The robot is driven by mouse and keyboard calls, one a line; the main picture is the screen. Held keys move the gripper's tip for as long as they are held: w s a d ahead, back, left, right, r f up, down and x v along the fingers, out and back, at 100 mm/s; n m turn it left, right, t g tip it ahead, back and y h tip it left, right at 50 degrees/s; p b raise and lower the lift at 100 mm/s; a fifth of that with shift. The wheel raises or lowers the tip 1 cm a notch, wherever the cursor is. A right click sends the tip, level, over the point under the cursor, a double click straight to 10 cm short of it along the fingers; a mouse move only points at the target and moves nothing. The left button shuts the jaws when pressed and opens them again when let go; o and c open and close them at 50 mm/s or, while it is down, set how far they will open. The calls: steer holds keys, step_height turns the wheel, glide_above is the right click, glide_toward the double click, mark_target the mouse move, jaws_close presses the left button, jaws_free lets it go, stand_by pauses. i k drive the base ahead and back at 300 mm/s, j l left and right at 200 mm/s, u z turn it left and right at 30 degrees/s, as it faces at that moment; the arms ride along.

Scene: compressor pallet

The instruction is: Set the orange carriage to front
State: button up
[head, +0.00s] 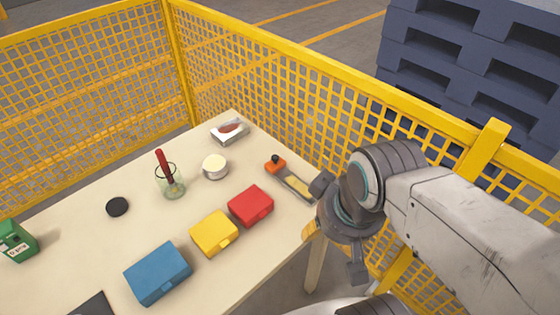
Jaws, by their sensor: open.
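The orange carriage (275,166) is a small block with a dark knob on top. It sits at the far end of a narrow grey rail (290,184) near the table's right edge. The rail's near end is partly hidden by my gripper (337,230). My gripper is open and empty, beside the table's right edge and to the right of the carriage, apart from it. A yellowish patch shows along the rail.
On the table (130,240) stand a red box (251,206), a yellow box (214,233), a blue box (158,273), a white tin (215,167) and a glass jar (172,187) with a red-handled tool. A yellow mesh fence (290,95) runs behind the table.

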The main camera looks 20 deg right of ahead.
mark_target(276, 163)
steer(key=i+l+u, duration=0.15)
steer(key=u, duration=0.15)
steer(key=i+l+u, duration=0.1)
steer(key=l+u, duration=0.55)
steer(key=i, duration=0.05)
